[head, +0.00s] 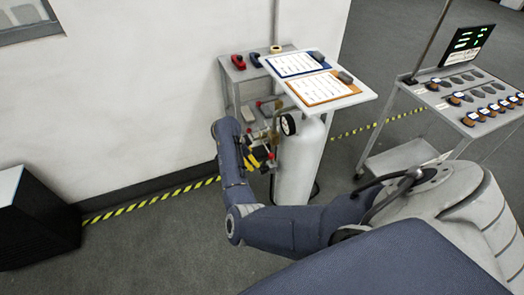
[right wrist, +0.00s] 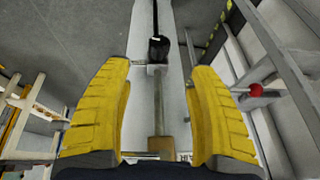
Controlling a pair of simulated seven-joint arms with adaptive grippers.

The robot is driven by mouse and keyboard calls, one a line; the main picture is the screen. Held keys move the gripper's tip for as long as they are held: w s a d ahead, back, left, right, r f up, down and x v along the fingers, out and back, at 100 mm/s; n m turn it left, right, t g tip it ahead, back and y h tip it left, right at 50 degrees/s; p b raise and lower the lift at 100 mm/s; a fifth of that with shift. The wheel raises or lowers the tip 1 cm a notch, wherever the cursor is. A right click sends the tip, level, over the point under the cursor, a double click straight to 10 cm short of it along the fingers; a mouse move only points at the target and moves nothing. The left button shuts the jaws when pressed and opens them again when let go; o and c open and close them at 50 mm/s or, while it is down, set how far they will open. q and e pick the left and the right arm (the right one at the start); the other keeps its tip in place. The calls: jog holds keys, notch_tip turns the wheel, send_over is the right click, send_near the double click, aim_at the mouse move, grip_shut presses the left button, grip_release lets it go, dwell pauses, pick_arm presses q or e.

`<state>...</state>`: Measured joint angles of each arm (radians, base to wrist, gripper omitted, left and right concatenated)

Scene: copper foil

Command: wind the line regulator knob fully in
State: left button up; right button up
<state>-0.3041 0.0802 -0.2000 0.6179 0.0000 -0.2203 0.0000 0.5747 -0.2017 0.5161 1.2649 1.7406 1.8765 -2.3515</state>
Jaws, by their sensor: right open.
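My right gripper (head: 262,158) is low beside the white gas cylinder (head: 298,165), near a cluster of fittings with a round gauge (head: 288,124) and small red knobs (head: 249,139). In the right wrist view its yellow fingers (right wrist: 163,100) are spread apart, with nothing gripped. Between them, farther off, is a black knob-like part (right wrist: 159,49) on a thin stem. A brass-coloured block (right wrist: 161,147) is nearer, between the finger bases. A red round knob (right wrist: 256,90) is outside the right finger. I cannot tell which one is the line regulator knob. My left gripper is out of view.
A grey cart (head: 232,75) stands against the wall behind the fittings. A white board with clipboards (head: 320,88) overhangs the cylinder. A second cart (head: 490,128) with several small items is at the right. A black cabinet (head: 38,220) is at the left; the floor between is clear.

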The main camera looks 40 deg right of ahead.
aim_at(259, 169)
jog(key=x, duration=1.3)
jog(key=shift+f, duration=0.15)
jog(key=shift+s, duration=0.1)
jog(key=c, duration=1.2)
